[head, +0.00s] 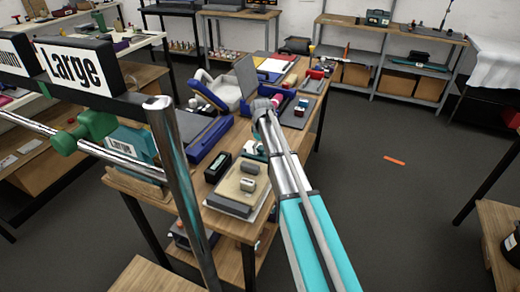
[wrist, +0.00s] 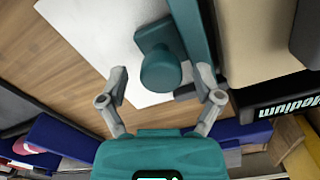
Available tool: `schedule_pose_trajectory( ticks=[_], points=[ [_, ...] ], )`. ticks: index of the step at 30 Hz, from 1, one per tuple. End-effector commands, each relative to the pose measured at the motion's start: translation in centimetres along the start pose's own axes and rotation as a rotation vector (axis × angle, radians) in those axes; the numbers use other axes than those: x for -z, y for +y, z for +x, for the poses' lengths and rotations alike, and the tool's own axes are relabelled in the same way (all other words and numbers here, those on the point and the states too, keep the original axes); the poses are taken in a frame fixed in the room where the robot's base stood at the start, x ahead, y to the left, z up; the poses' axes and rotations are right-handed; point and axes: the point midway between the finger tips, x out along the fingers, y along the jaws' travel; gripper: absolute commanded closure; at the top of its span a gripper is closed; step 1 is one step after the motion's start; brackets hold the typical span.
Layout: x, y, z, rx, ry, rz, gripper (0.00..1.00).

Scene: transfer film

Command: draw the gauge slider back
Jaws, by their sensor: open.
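A teal round knob (wrist: 160,72) on a teal square block shows in the wrist view beside a long teal bar (wrist: 198,35). It looks like the gauge slider, over a white sheet-like surface (wrist: 85,40). My gripper (wrist: 163,76) is open, with one grey finger on each side of the knob in the picture. I cannot tell whether the fingers touch it or are above it. In the head view my gripper (head: 254,149) is small and partly hidden by my arm, over the workbench (head: 230,222). The slider cannot be made out there.
A beige-topped device (head: 236,184) stands close to my gripper, next to a black label block (head: 217,167) that also shows in the wrist view (wrist: 285,108). A blue machine (head: 208,138) is behind. A metal post (head: 178,180) with a "Large" sign (head: 72,66) stands at left.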

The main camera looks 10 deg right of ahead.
Motion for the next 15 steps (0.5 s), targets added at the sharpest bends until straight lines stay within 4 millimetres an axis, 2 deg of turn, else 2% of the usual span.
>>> schedule_pose_trajectory(
  ticks=[3, 15],
  points=[
    [0.00, 0.00, -0.02, 0.000, 0.000, 0.000, 0.17],
    [0.00, -0.01, -0.01, 0.000, 0.000, 0.000, 0.91]
  ],
)
